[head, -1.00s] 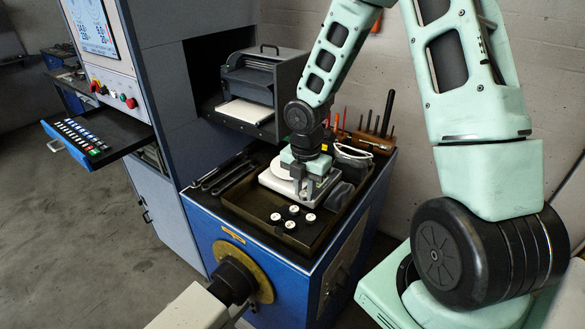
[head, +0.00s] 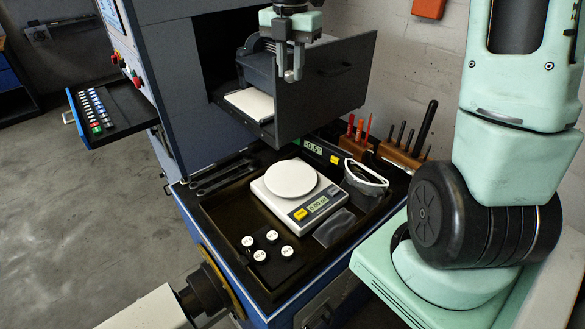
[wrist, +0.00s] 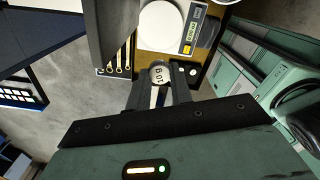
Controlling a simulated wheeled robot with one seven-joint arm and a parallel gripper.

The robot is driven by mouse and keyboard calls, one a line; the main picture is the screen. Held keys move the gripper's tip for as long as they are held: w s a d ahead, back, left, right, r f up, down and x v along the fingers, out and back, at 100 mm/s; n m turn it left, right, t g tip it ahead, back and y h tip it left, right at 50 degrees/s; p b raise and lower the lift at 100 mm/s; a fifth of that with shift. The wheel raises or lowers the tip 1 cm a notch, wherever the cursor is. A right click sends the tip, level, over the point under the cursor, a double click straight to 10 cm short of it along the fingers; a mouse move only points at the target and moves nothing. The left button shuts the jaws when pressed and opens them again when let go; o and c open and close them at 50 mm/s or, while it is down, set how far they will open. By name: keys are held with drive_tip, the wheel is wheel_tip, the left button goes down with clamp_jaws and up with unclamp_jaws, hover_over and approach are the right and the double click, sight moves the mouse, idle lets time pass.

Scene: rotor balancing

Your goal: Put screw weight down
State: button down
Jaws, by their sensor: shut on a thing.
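My gripper (head: 290,76) hangs high in front of the grey drawer unit, above and behind the scale in the head view. In the wrist view the jaws (wrist: 158,92) are shut on a round, pale screw weight (wrist: 159,73) with dark markings on its face. Several white-topped weights (head: 272,237) stand on a dark pad in front of the scale.
The grey drawer unit (head: 335,78) juts out close to my gripper. Wrenches (head: 222,177) lie left of the scale.

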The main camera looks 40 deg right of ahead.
sight(291, 177)
wheel_tip(291, 177, down, 28)
drive_tip(key=p, duration=0.4)
drive_tip(key=shift+r, duration=0.2)
drive_tip(key=shift+f, duration=0.2)
drive_tip(key=c, duration=1.3)
unclamp_jaws()
drive_tip(key=shift+o, duration=0.2)
drive_tip(key=shift+r, duration=0.1)
